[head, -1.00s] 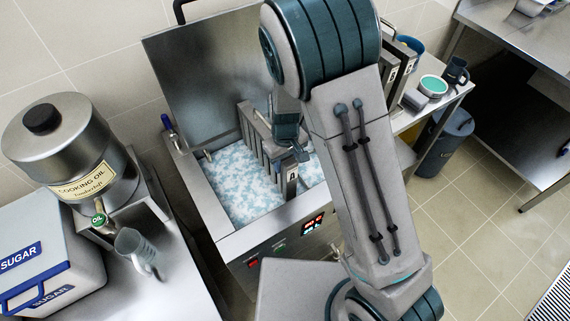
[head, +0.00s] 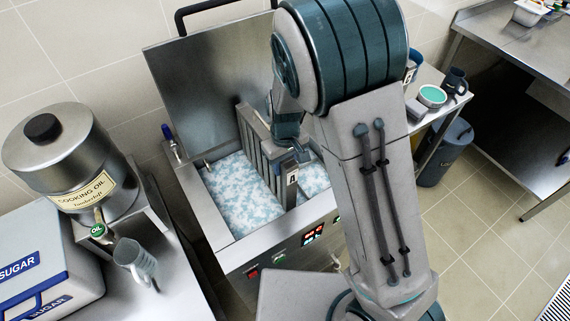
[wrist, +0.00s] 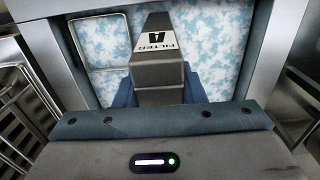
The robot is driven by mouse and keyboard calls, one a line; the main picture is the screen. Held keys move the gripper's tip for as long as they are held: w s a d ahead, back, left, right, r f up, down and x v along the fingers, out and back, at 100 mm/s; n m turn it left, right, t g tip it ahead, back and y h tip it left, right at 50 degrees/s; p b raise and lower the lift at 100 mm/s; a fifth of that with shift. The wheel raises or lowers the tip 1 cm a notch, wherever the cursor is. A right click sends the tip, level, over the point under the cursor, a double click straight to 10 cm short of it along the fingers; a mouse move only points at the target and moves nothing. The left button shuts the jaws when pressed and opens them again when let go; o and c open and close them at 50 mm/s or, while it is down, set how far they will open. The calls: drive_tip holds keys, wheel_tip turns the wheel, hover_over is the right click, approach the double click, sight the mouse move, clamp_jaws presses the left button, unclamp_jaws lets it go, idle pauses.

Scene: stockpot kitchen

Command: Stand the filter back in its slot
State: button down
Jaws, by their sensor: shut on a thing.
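The vat (head: 236,243) holds blue-white mottled contents; its lid (head: 205,75) stands open behind. An oil drum (head: 65,165), a sugar bin (head: 45,265) and a jug (head: 133,258) are at left. A side table with a teal-topped bowl (head: 432,97) and a bin (head: 445,155) are at right.

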drive_tip(key=shift+r, duration=5.8)
drive_tip(key=shift+r, duration=0.35)
